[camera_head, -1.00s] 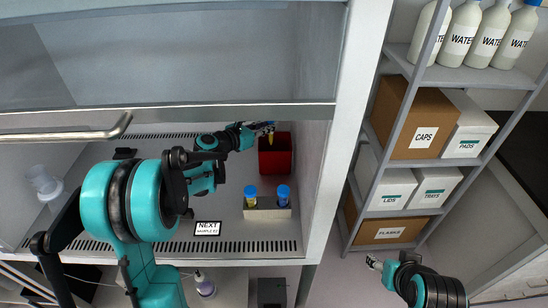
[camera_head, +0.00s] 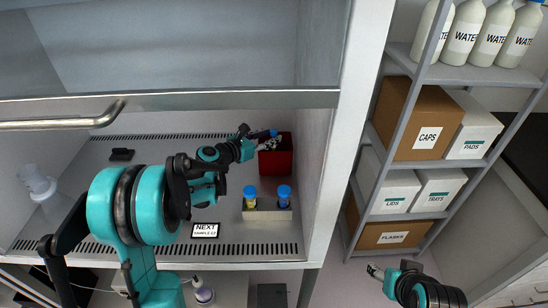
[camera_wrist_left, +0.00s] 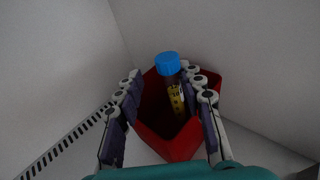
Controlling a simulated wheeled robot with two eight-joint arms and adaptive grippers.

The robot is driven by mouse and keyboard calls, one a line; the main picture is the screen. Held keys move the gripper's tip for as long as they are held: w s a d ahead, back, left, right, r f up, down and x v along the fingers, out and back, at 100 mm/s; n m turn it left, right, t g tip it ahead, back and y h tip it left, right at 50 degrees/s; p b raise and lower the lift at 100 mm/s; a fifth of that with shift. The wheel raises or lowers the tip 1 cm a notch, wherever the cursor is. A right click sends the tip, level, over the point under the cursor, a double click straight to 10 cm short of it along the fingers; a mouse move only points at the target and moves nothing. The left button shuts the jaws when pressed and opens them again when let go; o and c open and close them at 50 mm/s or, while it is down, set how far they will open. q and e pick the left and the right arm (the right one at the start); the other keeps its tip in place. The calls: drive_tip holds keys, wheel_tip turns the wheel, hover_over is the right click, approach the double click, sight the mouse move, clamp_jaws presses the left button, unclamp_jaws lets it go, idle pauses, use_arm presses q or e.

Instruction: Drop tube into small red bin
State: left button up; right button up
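The small red bin (camera_head: 275,164) stands at the back right of the cabinet floor. My left gripper (camera_head: 268,140) is over it. In the left wrist view its two fingers (camera_wrist_left: 163,107) are spread wide. A tube with a blue cap (camera_wrist_left: 168,64) and a yellow label stands tilted between them, nearer the right finger, with a gap to the left one. Its lower end is inside the outline of the red bin (camera_wrist_left: 172,147); whether it touches the bin is unclear. My right gripper (camera_head: 375,271) is low at the right, away from the cabinet, its fingers too small to judge.
A rack (camera_head: 267,214) with two blue-capped tubes stands in front of the bin. A sign reading NEXT (camera_head: 205,230) lies left of it. A clear vessel (camera_head: 38,184) is at the far left. The raised sash (camera_head: 200,101) crosses above. A shelf of boxes (camera_head: 416,137) is outside right.

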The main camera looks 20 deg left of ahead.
use_arm(q)
drive_tip(key=shift+s+a, duration=0.1)
drive_tip(key=v, duration=1.1)
drive_tip(key=shift+s+a, duration=0.15)
drive_tip(key=shift+s, duration=0.2)
